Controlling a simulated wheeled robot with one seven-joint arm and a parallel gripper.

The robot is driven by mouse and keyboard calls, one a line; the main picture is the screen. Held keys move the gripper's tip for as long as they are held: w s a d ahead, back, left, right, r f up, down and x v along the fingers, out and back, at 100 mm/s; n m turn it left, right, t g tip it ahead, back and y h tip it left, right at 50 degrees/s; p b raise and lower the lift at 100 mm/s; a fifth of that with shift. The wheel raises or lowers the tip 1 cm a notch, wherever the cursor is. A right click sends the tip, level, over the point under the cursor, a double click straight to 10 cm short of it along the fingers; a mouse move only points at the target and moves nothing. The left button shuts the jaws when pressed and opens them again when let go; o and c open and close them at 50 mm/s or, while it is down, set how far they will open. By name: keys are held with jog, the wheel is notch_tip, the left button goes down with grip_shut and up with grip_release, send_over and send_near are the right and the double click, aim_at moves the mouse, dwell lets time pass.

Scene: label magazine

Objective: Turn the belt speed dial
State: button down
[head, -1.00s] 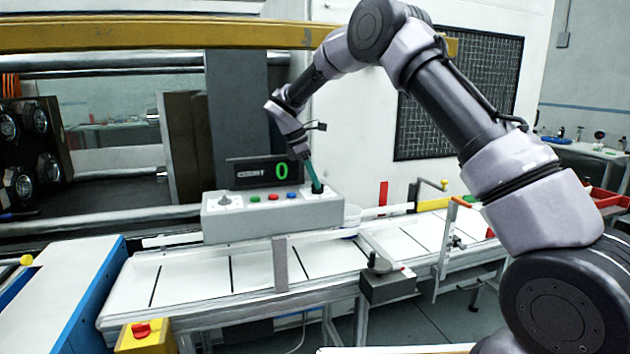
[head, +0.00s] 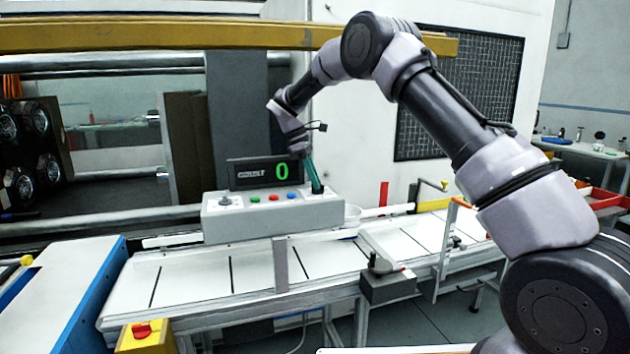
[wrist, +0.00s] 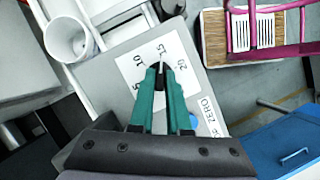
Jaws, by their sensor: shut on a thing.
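The grey control console (head: 272,217) stands at the far side of the conveyor. My gripper (head: 317,188) reaches down onto its right end, with teal fingers. In the wrist view, my gripper (wrist: 162,76) is shut on the dark belt speed dial (wrist: 163,68), which sits between the fingertips and is mostly hidden by them. A pale pointer line shows by the knob. The white scale card (wrist: 132,68) around it carries printed numbers, including 5, 10, 15 and 20. The count display (head: 265,172) reads a green 0.
Green, red and blue buttons (head: 272,197) line the console top left of my gripper. The blue button (wrist: 194,121) lies by a ZERO label (wrist: 208,115) in the wrist view. A white cup (wrist: 68,38) stands near the console. The conveyor belt (head: 330,258) is empty.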

jog(key=c, duration=0.9)
grip_release()
jog(key=shift+v, duration=3.75)
